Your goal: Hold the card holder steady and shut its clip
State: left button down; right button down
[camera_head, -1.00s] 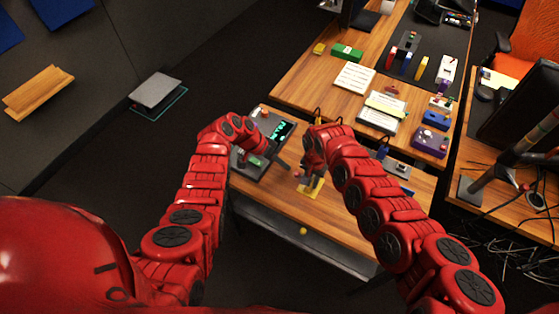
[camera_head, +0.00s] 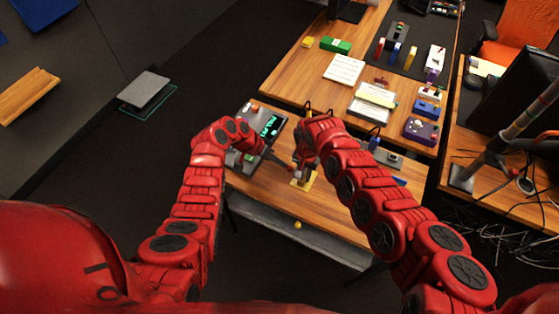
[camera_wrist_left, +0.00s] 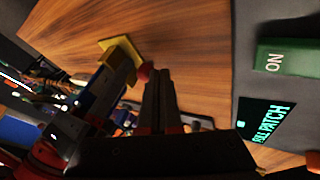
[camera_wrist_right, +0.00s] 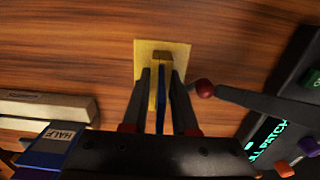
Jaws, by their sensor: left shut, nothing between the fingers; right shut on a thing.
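The card holder has a yellow base plate (camera_head: 301,184) on the wooden table, also seen in the right wrist view (camera_wrist_right: 180,52). An upright part with a blue piece (camera_wrist_right: 161,108) rises between my right fingers. My right gripper (camera_wrist_right: 160,72) is shut on this upright part from above. A red ball (camera_wrist_right: 205,88), seemingly the clip's knob, sits beside the holder. My left gripper (camera_wrist_left: 158,74) is shut and empty, its tips at or touching the red ball (camera_wrist_left: 146,71). The clip itself is mostly hidden by my fingers.
A dark panel with a lit green screen (camera_head: 268,125) stands left of the holder. A blue block labelled HALF (camera_wrist_right: 55,145) and a pale bar (camera_wrist_right: 48,105) lie on the other side. A yellow ball (camera_head: 297,225) shows at the table's front. Bare wood lies around the base.

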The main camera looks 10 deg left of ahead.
pick_arm(q)
jog(key=shift+s+n, duration=0.2)
jog(key=shift+n, duration=0.1)
jog(key=shift+s+d+n+t+y, duration=0.15)
jog(key=shift+s+d+n+t, duration=0.1)
jog(key=shift+s+n+t, duration=0.35)
jog(key=shift+s+d+n+t+y, duration=0.2)
jog(key=shift+s+n+t, duration=0.15)
jog(key=shift+n, duration=0.35)
jog(key=s+d+n+t+y, duration=0.1)
jog(key=n, duration=0.1)
jog(key=s+d+n+t, duration=0.1)
jog(key=n, duration=0.1)
jog(key=shift+s+y, duration=0.2)
jog(key=shift+y, duration=0.15)
jog(key=shift+s+d+n, duration=0.3)
jog(key=shift+d, duration=0.05)
jog(key=shift+d, duration=0.2)
